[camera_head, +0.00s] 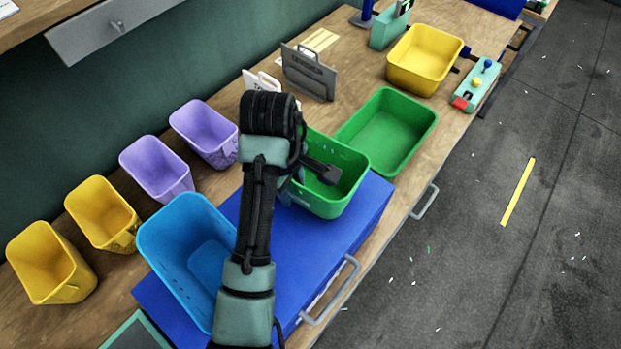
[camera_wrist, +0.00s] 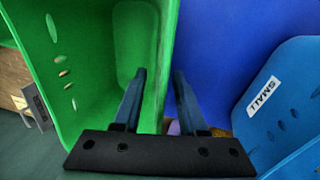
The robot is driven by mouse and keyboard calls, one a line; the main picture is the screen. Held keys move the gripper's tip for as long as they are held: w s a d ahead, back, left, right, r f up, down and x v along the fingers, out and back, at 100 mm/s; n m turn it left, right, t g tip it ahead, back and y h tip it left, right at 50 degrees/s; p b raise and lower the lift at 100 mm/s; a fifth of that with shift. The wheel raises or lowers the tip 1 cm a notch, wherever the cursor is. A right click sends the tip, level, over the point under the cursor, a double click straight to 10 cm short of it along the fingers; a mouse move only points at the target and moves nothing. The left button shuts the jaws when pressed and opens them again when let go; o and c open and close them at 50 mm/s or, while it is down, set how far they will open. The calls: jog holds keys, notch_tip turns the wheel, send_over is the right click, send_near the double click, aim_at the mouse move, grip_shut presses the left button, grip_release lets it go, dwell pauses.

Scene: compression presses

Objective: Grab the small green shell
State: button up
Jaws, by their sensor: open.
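The small green shell (camera_head: 328,204), an open bin with holes in its wall, stands on a blue platform (camera_head: 372,212) in the head view. In the wrist view it (camera_wrist: 95,45) fills the left side. My gripper (camera_head: 322,174) is at its near left rim. In the wrist view my gripper (camera_wrist: 160,85) is open, with one finger over the inside of the shell and the other outside, over the blue surface. The shell's wall runs between the fingers. Whether they touch it I cannot tell. My arm hides part of the shell in the head view.
A larger green bin (camera_head: 392,130) is just behind the green shell. Purple bins (camera_head: 205,135) and yellow bins (camera_head: 100,215) line the wall. Another yellow bin (camera_head: 425,60) stands farther back.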

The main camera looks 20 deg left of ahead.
jog(key=shift+w+f, duration=0.1)
jog(key=shift+f, duration=0.3)
jog(key=shift+c, duration=0.2)
grip_shut()
dwell(1.0)
